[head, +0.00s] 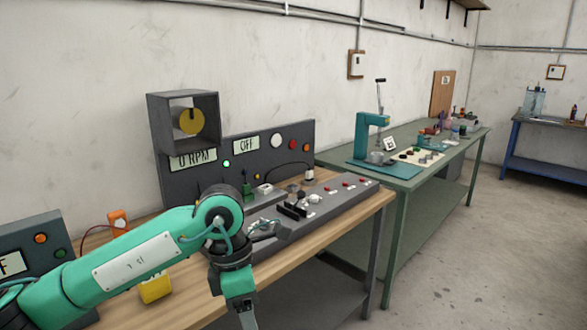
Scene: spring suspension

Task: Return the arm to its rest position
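My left arm (135,262), green with dark joints, comes in from the left over the wooden bench. It bends down at a dark joint in front of the control panel. My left gripper (247,317) is at the bottom edge of the head view, where a narrow grey part is cut off by the frame. Its opening and anything in it cannot be seen. My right arm and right gripper are not in view.
The wooden bench (345,218) holds a grey panel (290,170) reading "0 RPM" and "OFF", a sloped console (335,196) and a yellow block (155,288). A green table (430,165) with a teal press (366,135) stands behind right. The floor at right is clear.

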